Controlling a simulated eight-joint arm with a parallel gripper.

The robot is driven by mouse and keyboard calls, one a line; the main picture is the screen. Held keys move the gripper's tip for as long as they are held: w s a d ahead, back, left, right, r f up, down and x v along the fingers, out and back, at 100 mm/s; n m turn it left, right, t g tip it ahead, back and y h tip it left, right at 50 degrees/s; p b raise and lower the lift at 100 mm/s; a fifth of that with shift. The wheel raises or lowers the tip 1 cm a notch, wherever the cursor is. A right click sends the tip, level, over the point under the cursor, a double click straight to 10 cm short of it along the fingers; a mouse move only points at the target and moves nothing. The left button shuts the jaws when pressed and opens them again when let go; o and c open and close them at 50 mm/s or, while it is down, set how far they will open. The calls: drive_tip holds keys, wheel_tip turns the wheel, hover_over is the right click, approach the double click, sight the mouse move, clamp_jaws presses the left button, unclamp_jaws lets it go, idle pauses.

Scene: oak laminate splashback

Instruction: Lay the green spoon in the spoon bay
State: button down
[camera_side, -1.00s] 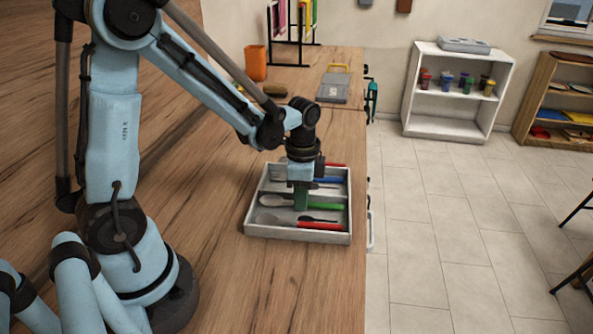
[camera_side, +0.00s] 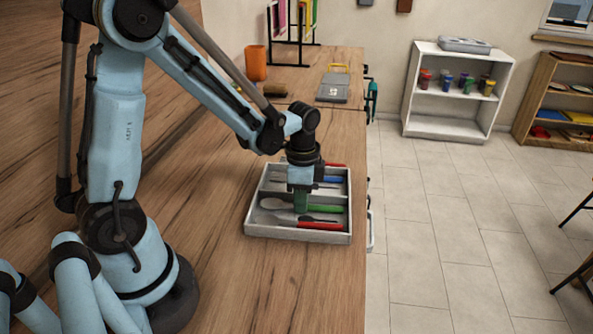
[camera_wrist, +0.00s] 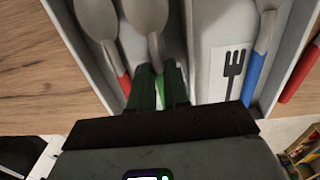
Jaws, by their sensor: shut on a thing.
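The green spoon has a grey bowl (camera_wrist: 147,18) and a green handle (camera_side: 328,208). My gripper (camera_wrist: 159,88), with green fingers, is shut on the handle; in the side view it points straight down (camera_side: 301,208). The spoon lies lengthwise low over the front bay of the light grey tray (camera_side: 258,232). I cannot tell whether it touches the bay floor. A red-handled spoon (camera_wrist: 98,22) lies in that same bay, left of the green spoon in the wrist view. A divider (camera_wrist: 188,45) runs just right of the green spoon.
Beyond the divider, a bay with a fork picture (camera_wrist: 232,72) holds a blue-handled piece (camera_wrist: 254,75). A red handle (camera_wrist: 300,70) shows farther right. An orange cup (camera_side: 255,62) and a grey case (camera_side: 333,87) stand far back. The counter before the tray is clear.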

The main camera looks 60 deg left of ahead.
drive_tip(key=shift+f, duration=0.3)
drive_tip(key=c, duration=1)
unclamp_jaws()
wheel_tip(320, 180, up, 12)
drive_tip(key=shift+r, duration=0.1)
